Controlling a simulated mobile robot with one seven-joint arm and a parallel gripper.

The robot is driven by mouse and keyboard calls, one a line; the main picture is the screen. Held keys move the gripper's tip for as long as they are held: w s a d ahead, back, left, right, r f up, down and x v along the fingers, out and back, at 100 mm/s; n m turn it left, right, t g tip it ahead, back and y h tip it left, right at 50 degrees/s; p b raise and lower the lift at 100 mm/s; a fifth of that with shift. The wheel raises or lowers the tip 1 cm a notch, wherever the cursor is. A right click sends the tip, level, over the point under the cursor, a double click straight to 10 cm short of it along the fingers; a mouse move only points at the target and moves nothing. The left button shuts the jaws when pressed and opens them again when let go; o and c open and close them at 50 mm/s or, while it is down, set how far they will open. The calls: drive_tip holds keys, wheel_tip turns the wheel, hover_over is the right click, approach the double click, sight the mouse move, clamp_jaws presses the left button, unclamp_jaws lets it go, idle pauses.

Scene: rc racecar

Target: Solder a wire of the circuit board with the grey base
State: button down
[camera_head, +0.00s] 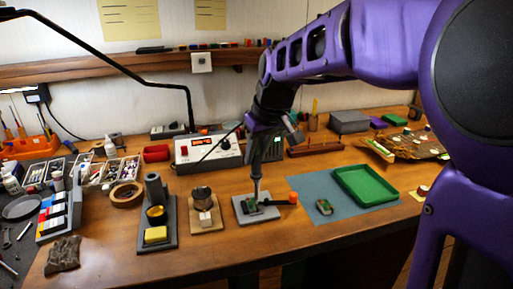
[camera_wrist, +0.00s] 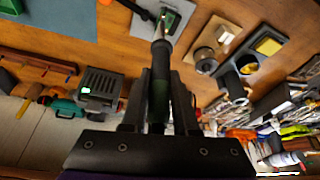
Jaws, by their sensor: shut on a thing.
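My gripper (camera_head: 262,148) is shut on a soldering iron (camera_head: 256,186), which points down with a dark handle and thin metal tip. In the wrist view, the iron (camera_wrist: 160,70) stands between the two fingers (camera_wrist: 160,95). Below it is a small green circuit board (camera_head: 250,206) on a flat grey base (camera_head: 266,214). The tip reaches the board in the picture; I cannot tell whether it touches. The board (camera_wrist: 172,19) and grey base (camera_wrist: 142,27) also show in the wrist view. The wire is too small to make out.
An orange-ended dark tool (camera_head: 291,198) lies at the base's right. A second board (camera_head: 324,207) and a green tray (camera_head: 366,185) are on a blue-grey mat (camera_head: 304,184). To the left are a wooden-based holder (camera_head: 204,222) and an iron stand (camera_head: 157,236). A soldering station (camera_head: 207,148) stands behind.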

drive_tip(key=shift+r+p, duration=2.05)
drive_tip(key=shift+r, duration=0.75)
drive_tip(key=shift+a, duration=0.1)
